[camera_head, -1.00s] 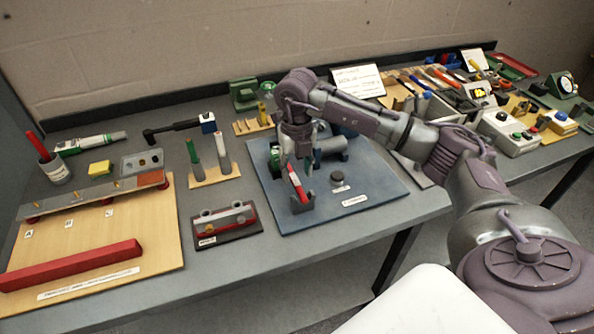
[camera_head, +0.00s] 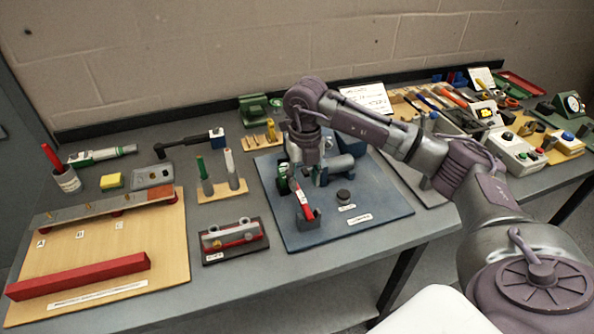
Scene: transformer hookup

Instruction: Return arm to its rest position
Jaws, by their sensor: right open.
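My right arm reaches in from the right over the workbench. My right gripper (camera_head: 308,172) points down over the blue board (camera_head: 375,215) and is open. A red and grey tilted part (camera_head: 302,198) stands on the board just below and in front of the gripper; whether they touch is hard to tell. A green part (camera_head: 282,178) sits just left of the gripper, partly hidden by it. A dark round knob (camera_head: 343,196) is on the board to the right. My left gripper is not in view.
A wooden board (camera_head: 170,250) with a red bar (camera_head: 80,276) lies at the left. A small dark fixture (camera_head: 233,240) and a peg stand (camera_head: 222,190) are between the boards. Tools and control boxes (camera_head: 515,152) crowd the right. The front bench strip is clear.

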